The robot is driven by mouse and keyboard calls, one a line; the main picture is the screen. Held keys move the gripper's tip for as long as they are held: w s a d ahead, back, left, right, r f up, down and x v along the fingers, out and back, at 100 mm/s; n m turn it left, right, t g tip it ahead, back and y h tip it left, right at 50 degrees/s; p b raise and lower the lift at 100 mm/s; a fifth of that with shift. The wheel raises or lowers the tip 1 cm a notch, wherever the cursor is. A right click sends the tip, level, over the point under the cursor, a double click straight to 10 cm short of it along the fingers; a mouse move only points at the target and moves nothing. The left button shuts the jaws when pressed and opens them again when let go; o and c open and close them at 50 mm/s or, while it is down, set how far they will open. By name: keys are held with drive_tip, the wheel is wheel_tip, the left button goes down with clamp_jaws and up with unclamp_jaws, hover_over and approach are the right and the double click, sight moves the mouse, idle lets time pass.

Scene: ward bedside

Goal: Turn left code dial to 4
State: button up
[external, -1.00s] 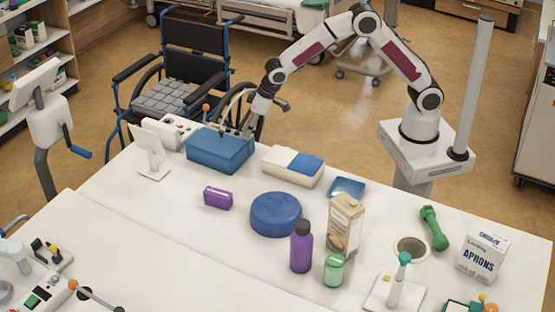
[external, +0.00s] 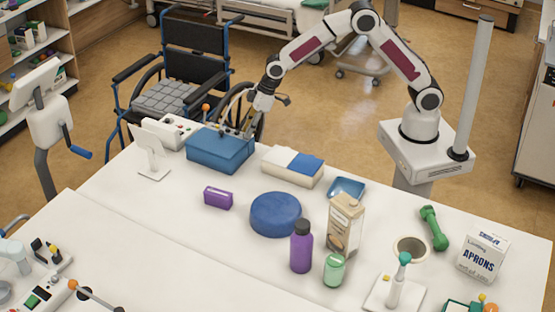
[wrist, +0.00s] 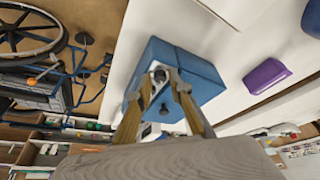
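A blue box (external: 218,150) stands at the back left of the white table. In the wrist view the blue box (wrist: 198,72) shows a face with small round dials. One grey dial (wrist: 160,76) lies between my fingertips. Another dark round knob (wrist: 165,108) shows lower, between the fingers. I cannot tell which one is the left dial, and the numbers are not readable. My gripper (wrist: 161,80) points at this face with its fingers apart, one on each side of the grey dial; contact is unclear. In the external view my gripper (external: 246,132) is at the box's far right side.
A white device (external: 178,130) with buttons and a lever stands behind the box, and a white tablet stand (external: 153,150) to its left. A white-and-blue box (external: 292,166) is close on the right. A purple block (external: 217,198) and a blue round cushion (external: 276,214) lie in front.

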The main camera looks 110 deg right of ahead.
drive_tip(key=shift+d+n, duration=0.1)
drive_tip(key=shift+n, duration=0.5)
drive_tip(key=shift+s+r, duration=0.1)
drive_tip(key=shift+r, duration=0.3)
drive_tip(key=v, duration=0.7)
drive_tip(key=s+a+r, duration=0.1)
drive_tip(key=s+a, duration=0.1)
drive_tip(key=s, duration=0.6)
drive_tip(key=s+a+r+m+g, duration=0.1)
drive_tip(key=s+a+r, duration=0.1)
drive_tip(key=s, duration=0.6)
drive_tip(key=s+a+r+g, duration=0.1)
drive_tip(key=s+a+r, duration=0.1)
drive_tip(key=s+a, duration=0.2)
drive_tip(key=s, duration=0.3)
drive_tip(key=shift+s+m, duration=0.3)
drive_tip(key=shift+s, duration=0.1)
drive_tip(key=shift+s, duration=0.1)
